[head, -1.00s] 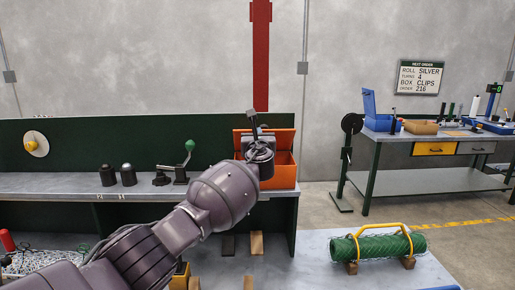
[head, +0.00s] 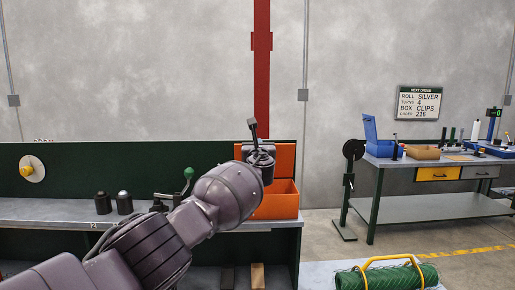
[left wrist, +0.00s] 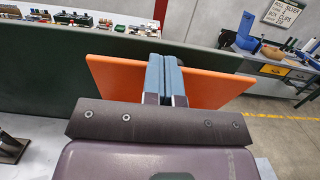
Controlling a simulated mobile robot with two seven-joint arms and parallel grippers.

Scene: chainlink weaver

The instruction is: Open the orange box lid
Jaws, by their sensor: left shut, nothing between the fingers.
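The orange box (head: 275,208) stands at the right end of the grey bench. Its orange lid (head: 286,160) stands up at the back of the box, near the green panel, so the box is open at the top. My left gripper (head: 251,123) is above the box's left part, fingers pointing up, in front of the lid. In the left wrist view my shut, empty fingers (left wrist: 165,75) stand before the wide orange lid (left wrist: 115,75). Contact with the lid cannot be told. My left arm hides the box's left side. My right gripper is out of view.
Dark cylinders (head: 124,203) and a green-knobbed lever (head: 188,174) stand on the bench left of the box. A green mesh roll (head: 390,278) lies at the lower right. A second table (head: 400,163) with a blue box stands further right, across open floor.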

